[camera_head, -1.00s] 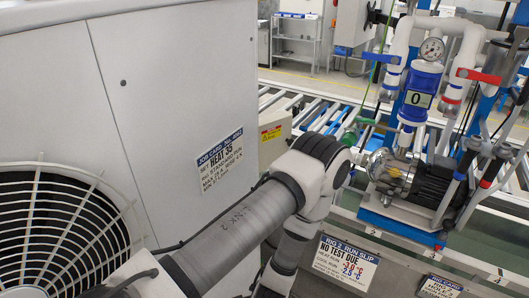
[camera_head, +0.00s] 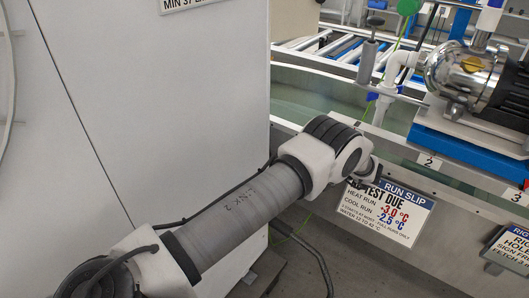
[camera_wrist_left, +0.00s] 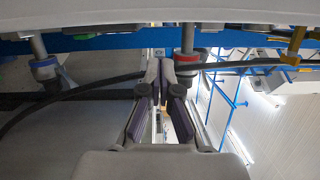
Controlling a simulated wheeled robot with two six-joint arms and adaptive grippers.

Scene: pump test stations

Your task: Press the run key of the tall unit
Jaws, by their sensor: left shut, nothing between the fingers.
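A large pale grey cabinet (camera_head: 190,110) fills the left of the head view; I cannot tell whether it is the tall unit. No run key can be made out in either view. My left arm reaches from the lower left across the cabinet's front, its wrist in front of the rail by the run slip. The left gripper's fingers are hidden in the head view. In the wrist view the left gripper (camera_wrist_left: 160,66) is shut and empty, its fingers below a blue beam (camera_wrist_left: 120,42) and grey posts. My right gripper is not in view.
A steel pump (camera_head: 475,72) sits on a blue base (camera_head: 465,146) at the right. The run slip (camera_head: 390,213) hangs on the metal rail close to my left wrist. A roller conveyor (camera_head: 335,45) runs behind. A dark cable (camera_wrist_left: 70,92) crosses the wrist view.

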